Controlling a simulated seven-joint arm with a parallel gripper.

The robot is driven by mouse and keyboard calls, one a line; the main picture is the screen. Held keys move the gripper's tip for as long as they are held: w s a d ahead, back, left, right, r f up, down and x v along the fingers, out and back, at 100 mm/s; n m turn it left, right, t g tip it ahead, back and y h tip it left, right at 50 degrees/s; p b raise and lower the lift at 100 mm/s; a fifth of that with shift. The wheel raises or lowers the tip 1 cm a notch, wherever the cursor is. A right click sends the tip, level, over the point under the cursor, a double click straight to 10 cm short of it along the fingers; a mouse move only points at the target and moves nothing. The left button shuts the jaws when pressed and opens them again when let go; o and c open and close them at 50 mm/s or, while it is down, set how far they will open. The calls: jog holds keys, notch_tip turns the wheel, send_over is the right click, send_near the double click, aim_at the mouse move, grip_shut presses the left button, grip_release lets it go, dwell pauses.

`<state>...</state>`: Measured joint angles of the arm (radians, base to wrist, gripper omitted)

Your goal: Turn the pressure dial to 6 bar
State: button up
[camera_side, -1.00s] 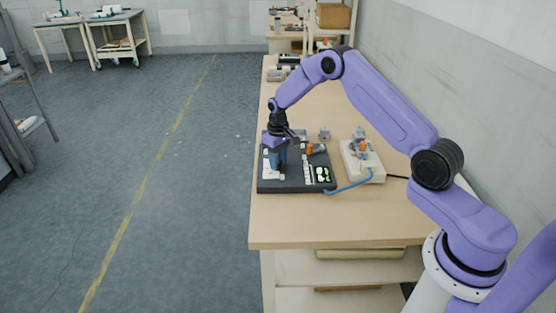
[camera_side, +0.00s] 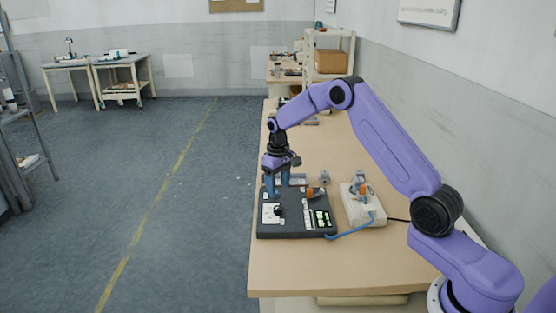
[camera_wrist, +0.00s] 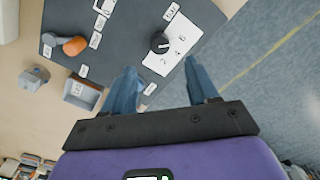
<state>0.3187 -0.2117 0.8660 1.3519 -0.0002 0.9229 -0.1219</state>
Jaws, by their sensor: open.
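The pressure dial looks to be the black round knob (camera_side: 278,210) on a white marked plate on the dark panel (camera_side: 290,233). In the wrist view the knob (camera_wrist: 159,43) shows whole, with a small pale mark. My gripper (camera_side: 277,191) points down above the panel, behind the knob in the side view. Its blue fingers (camera_wrist: 160,75) are apart with nothing between them. The knob lies beyond the fingertips, apart from them.
A small grey tray (camera_wrist: 83,91) sits beside the panel. A pale box with an orange fitting (camera_side: 362,205) stands at right, joined by a blue hose (camera_side: 350,232). The table front is clear.

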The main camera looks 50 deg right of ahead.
notch_tip(320, 180, up, 9)
jog(key=shift+r, duration=0.2)
dwell(0.3)
jog(key=s+a+r+n, duration=0.2)
jog(key=s+a+n, duration=0.1)
jog(key=s+a, duration=0.6)
jog(key=s+a+r+n, duration=0.3)
jog(key=s+a, duration=0.5)
jog(key=s+d+f+n, duration=0.1)
jog(key=s+n, duration=0.2)
jog(key=s, duration=1)
jog(key=s+d+f+n, duration=0.1)
jog(key=s+n, duration=0.2)
jog(key=s, duration=1)
jog(key=shift+d+f, duration=0.15)
jog(key=shift+d, duration=0.1)
